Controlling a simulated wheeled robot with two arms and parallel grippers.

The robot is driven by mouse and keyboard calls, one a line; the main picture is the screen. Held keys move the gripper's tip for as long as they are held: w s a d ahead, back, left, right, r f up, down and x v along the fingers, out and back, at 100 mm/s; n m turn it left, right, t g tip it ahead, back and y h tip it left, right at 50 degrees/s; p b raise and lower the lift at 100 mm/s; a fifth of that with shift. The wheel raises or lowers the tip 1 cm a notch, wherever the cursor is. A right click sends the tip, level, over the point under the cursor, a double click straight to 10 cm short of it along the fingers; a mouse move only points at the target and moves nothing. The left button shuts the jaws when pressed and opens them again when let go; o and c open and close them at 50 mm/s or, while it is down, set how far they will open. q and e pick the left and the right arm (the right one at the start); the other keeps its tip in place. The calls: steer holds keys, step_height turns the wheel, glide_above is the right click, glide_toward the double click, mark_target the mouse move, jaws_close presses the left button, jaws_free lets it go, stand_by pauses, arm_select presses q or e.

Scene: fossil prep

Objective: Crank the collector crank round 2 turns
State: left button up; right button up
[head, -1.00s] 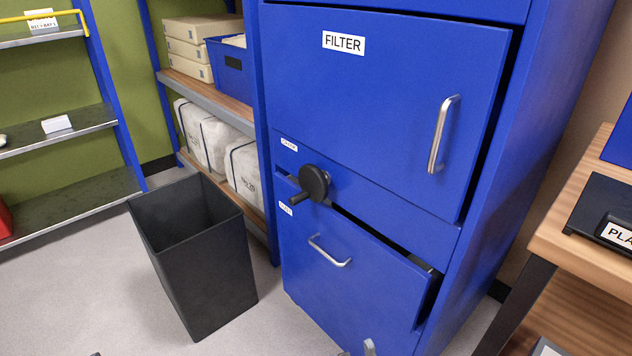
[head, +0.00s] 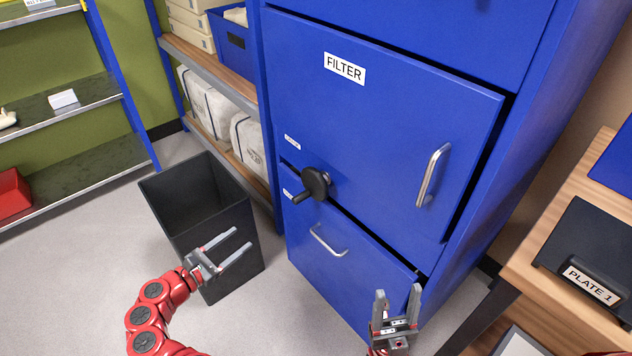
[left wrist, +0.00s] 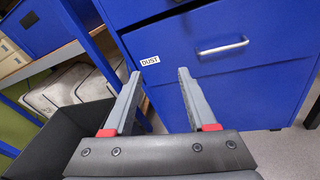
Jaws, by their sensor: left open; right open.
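The collector crank (head: 315,183) is a black round hub with a short handle pointing to its lower left. It sits on the front of the blue cabinet, between the FILTER door (head: 395,115) and the lower DUST drawer (head: 325,265). My left gripper (head: 243,238) is open and empty, below and left of the crank, in front of the black bin. In the left wrist view its fingers (left wrist: 160,78) point toward the drawer front (left wrist: 235,75); the crank is out of that view. My right gripper (head: 398,290) is open and empty, in front of the drawer's lower right.
A black open bin (head: 220,225) stands left of the cabinet. Shelves with wrapped blocks (head: 245,140) are behind it. A wooden bench (head: 535,265) with a dark PLATE 1 box (head: 590,250) is at right. A drawer handle (head: 328,241) sticks out below the crank.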

mark_target(293, 202)
arm_select(q)
step_height(293, 202, up, 6)
steer(key=s+d+m+g+h, duration=0.2)
steer(key=d+h, duration=0.1)
steer(key=x, duration=0.8)
steer(key=b+x, duration=0.1)
steer(key=x, duration=0.8)
steer(key=shift+w+r, duration=0.15)
steer(key=shift+r, duration=0.15)
jaws_close()
